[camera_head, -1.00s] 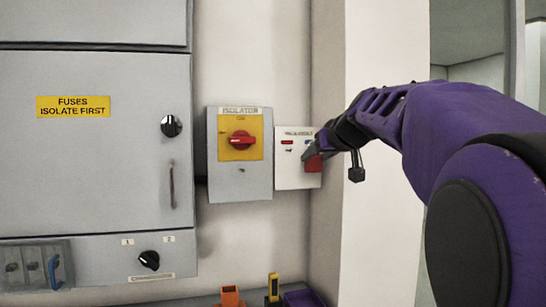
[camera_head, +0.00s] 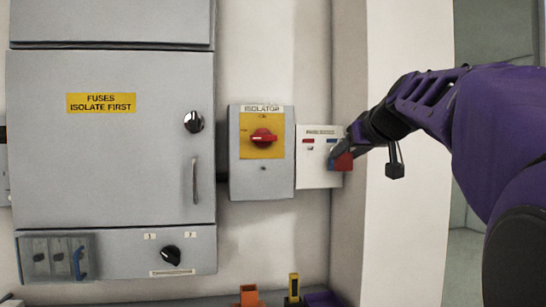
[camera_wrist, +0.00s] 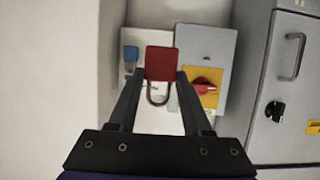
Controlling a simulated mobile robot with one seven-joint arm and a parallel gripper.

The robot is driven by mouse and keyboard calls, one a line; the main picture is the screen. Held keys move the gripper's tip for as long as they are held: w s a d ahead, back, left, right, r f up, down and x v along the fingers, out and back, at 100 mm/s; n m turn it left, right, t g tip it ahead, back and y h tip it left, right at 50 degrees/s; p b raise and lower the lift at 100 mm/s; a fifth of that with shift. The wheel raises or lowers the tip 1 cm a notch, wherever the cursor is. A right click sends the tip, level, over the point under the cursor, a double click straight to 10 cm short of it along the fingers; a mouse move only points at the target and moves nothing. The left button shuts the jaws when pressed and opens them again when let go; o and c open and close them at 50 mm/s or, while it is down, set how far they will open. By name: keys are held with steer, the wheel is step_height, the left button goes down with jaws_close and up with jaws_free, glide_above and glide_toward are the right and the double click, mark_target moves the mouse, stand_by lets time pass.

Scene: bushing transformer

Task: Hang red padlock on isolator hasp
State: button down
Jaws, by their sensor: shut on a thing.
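The red padlock (camera_wrist: 161,63) is held between the fingertips of my gripper (camera_wrist: 160,78) in the wrist view. Its U-shaped shackle (camera_wrist: 157,96) extends toward the palm, between the fingers. In the head view the padlock (camera_head: 344,161) shows at the tip of my gripper (camera_head: 342,153), in front of the white box's right edge. The isolator (camera_head: 262,185) is a grey box left of the gripper, with a yellow plate and a red handle (camera_head: 263,138) set crosswise. A small dark spot sits below the plate; I cannot tell whether it is the hasp.
A white box (camera_head: 311,175) with red and blue marks adjoins the isolator's right side. A wall corner (camera_head: 348,230) stands close right of it. A large grey fuse cabinet (camera_head: 110,160) is on the left. Orange and yellow items stand on a ledge below.

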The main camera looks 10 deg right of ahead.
mark_target(346, 158)
steer(key=shift+s+r+b, duration=0.15)
steer(key=shift+s+b, duration=0.75)
steer(key=shift+s, duration=0.8)
steer(key=shift+w, duration=0.1)
